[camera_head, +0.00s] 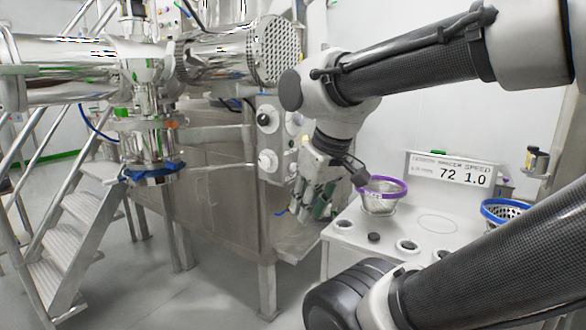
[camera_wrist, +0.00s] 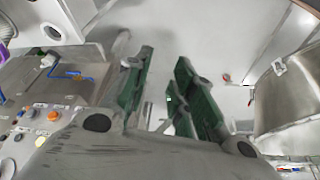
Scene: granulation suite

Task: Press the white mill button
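My gripper (camera_head: 312,208) hangs fingers down in the head view, between the machine's control panel (camera_head: 268,140) and the white bench. In the wrist view my gripper (camera_wrist: 164,58) has its two green fingers clearly apart, with nothing between them. The control panel also shows at the left of the wrist view (camera_wrist: 72,92), with an orange button (camera_wrist: 54,116) and several small coloured buttons. My gripper is apart from the panel's buttons. I cannot tell which button is the white mill button; labels are too small to read, and my arm hides part of the panel in the head view.
The white bench (camera_head: 345,240) holds a purple-rimmed sieve (camera_head: 382,196), a blue-rimmed basket (camera_head: 503,211) and a display sign (camera_head: 452,174). Metal stairs (camera_head: 85,215) stand at the left. The machine's steel legs (camera_head: 267,290) stand near the bench; open floor lies front left.

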